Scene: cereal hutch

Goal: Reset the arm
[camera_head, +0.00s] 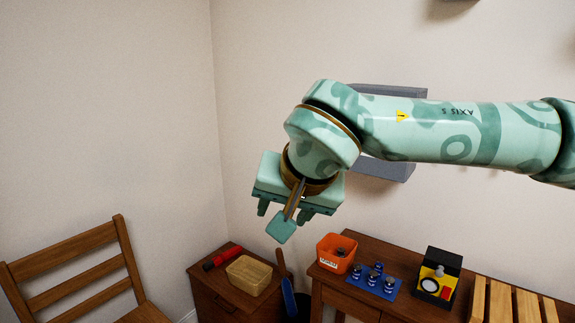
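My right arm comes in from the right. Its gripper (285,212) hangs in the air left of the picture's middle, pointing down. Its two fingers stand apart, and I see nothing held between them. A teal square plate on a short bar sits in front of the fingers and partly covers the space between them; it looks like part of my wrist. My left gripper is not in view.
Below are a small cabinet with a tan tray (248,275) and a red item (221,257), and a desk with an orange bin (337,253), a blue mat (373,284) and a black-yellow box (437,277). A grey wall shelf (385,168) is behind my arm. A wooden chair (75,270) stands left.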

